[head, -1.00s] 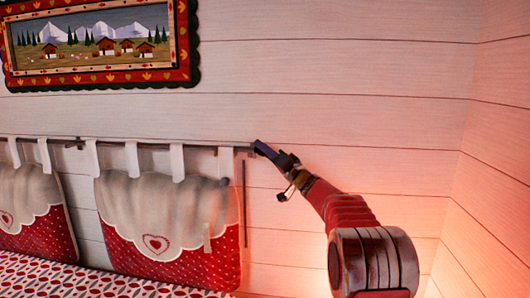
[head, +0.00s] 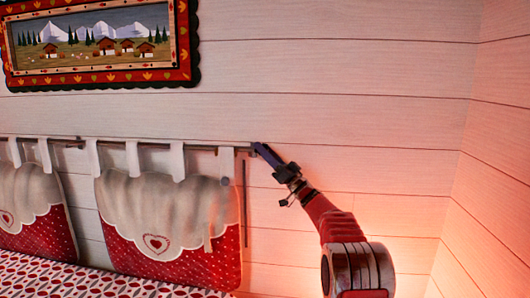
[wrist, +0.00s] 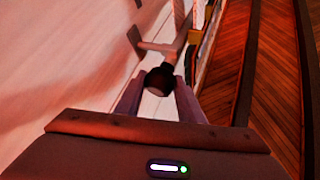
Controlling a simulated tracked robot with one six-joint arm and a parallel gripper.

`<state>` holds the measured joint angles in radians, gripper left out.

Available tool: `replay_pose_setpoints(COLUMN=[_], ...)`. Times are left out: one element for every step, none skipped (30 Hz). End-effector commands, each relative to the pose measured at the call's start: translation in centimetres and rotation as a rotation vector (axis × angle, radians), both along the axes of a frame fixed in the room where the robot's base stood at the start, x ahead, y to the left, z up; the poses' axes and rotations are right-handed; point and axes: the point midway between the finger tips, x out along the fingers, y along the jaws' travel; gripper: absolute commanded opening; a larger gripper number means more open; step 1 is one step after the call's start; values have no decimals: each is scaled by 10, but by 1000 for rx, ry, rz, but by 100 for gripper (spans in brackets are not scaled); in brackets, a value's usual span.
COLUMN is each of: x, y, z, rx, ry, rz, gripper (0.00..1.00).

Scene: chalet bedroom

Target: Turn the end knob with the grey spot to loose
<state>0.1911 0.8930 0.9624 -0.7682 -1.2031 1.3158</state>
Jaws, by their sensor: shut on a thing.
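The end knob (wrist: 158,80) is a dark, rounded piece at the near end of the rod (wrist: 160,47) in the wrist view. My gripper (wrist: 157,88) has one finger on each side of it and is shut on it. In the head view my gripper (head: 258,149) is at the right end of the curtain-style rod (head: 205,148), and its fingers hide the knob. I cannot make out a grey spot on the knob.
Cushions (head: 222,215) hang from the rod by white tabs, left of my gripper, above a patterned bed cover (head: 80,282). A framed picture (head: 100,80) hangs above. The plank wall (head: 370,110) is close behind; room to the right is clear.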

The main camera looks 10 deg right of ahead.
Motion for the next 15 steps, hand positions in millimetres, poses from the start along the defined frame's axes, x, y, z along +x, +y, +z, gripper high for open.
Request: replay_pose_setpoints(x=[3, 3, 2, 3, 3, 2, 2, 2, 3, 2, 2, 2, 2, 2, 2], y=[-4, -4, -4, -4, -4, -4, -4, -4, -5, -4, -4, -4, -4, -4, -4], z=[-5, -6, -5, -6, -6, -5, -5, -5, -6, -5, -5, -5, -6, -5, -5], rx=[-6, -11, -18, -23, -27, -32, -36, -39, -43, -46, -48, -51, -53, -54, -57], ry=[-18, -32, -53, -66, -78, -94, -105, -115, -126, -135, -143, -151, -156, -162, -167], rz=[-8, -7, -7, -7, -7, -7, -6, -7, -8, -7, -8, -7, -8, -7, -8], gripper=[12, 12, 12, 12, 12, 12, 12, 12, 12, 12, 12, 12, 12, 12, 12])
